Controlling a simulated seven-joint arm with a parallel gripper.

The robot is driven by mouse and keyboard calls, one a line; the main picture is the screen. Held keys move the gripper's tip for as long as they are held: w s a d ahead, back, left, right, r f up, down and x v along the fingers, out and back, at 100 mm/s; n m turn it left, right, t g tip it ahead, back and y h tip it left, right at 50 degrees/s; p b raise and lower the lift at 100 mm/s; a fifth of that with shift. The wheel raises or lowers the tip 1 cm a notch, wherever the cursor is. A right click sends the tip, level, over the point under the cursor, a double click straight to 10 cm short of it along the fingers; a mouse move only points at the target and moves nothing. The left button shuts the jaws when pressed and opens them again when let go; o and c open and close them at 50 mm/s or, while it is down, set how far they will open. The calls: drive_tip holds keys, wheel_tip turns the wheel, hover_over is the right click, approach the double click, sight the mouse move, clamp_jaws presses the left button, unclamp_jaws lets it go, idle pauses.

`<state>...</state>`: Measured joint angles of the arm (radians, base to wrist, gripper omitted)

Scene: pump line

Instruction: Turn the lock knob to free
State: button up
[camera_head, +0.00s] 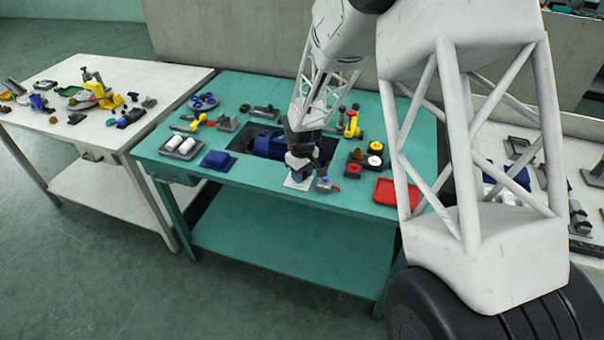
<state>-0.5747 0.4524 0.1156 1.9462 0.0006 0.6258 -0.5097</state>
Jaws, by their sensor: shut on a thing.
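My gripper (299,173) is at the front of the green table, pointing down just above a small pale plate (293,184). It is shut on a small part above this plate, which appears to be the lock knob. The gripper hides nearly all of that part, so I cannot read which way the knob points. Just right of the gripper stands a small grey fixture (325,184) with a blue top and a red bit. The blue pump body (266,145) sits behind the gripper in a dark recess.
The green table (235,183) also holds a blue tray (217,161), a grey tray with white cylinders (181,147), a red tray (391,194), a dark block with round parts (364,162) and yellow-handled parts (352,125).

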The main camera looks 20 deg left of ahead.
drive_tip(key=m, duration=0.4)
drive_tip(key=shift+m, duration=0.4)
drive_tip(key=m, duration=0.3)
drive_tip(key=shift+m, duration=0.3)
drive_tip(key=m, duration=0.4)
drive_tip(key=shift+m, duration=2.2)
drive_tip(key=shift+f, duration=0.1)
drive_tip(key=o, duration=0.9)
